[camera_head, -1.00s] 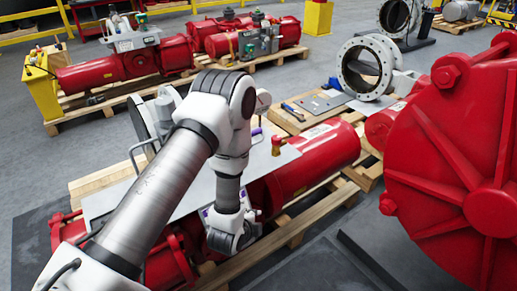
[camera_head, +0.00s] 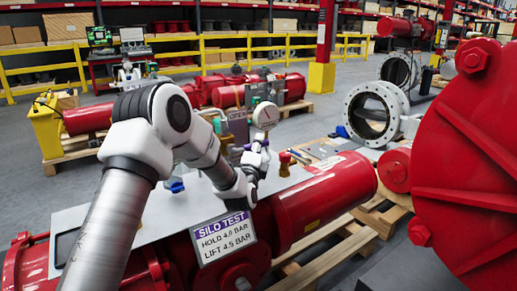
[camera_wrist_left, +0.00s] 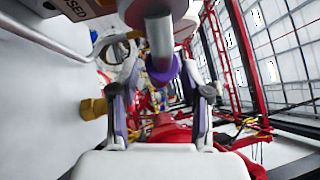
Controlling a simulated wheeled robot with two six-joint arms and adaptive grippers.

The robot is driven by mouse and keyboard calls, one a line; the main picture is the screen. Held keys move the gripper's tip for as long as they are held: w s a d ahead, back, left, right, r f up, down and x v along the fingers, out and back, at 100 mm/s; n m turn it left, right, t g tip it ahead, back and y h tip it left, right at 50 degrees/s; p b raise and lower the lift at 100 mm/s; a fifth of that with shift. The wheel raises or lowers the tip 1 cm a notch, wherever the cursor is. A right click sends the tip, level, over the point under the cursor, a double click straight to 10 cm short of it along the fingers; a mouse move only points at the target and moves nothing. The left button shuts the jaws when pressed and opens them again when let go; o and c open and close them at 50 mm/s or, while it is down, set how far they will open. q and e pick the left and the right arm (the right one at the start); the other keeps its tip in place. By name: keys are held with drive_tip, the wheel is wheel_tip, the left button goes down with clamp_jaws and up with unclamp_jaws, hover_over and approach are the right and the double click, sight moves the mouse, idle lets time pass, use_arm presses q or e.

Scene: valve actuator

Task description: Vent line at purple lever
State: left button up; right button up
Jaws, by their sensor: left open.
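The purple lever (camera_wrist_left: 162,70) shows in the left wrist view as a purple grip on a grey pipe-like part, between and beyond my fingers. In the head view, purple (camera_head: 259,141) shows just below the pressure gauge (camera_head: 265,115), partly hidden by my gripper. My left gripper (camera_head: 257,153) is open beside the lever above the grey panel; it also shows in the left wrist view (camera_wrist_left: 160,92). I cannot tell whether the fingers touch the lever. A sign (camera_head: 223,238) reads "SILO TEST, HOLD 4.0 BAR, LIFT 4.5 BAR". My right gripper is not in view.
A red knob (camera_head: 285,158) stands on the panel just right of the gripper. A blue handle (camera_head: 174,185) is left of it. The red actuator cylinder (camera_head: 325,195) runs alongside, and a large red flanged housing (camera_head: 465,170) fills the right. A yellow rail is behind.

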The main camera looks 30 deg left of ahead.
use_arm(q)
drive_tip(key=shift+w+a, duration=0.2)
drive_tip(key=shift+w, duration=0.4)
drive_tip(key=shift+r, duration=0.1)
clamp_jaws()
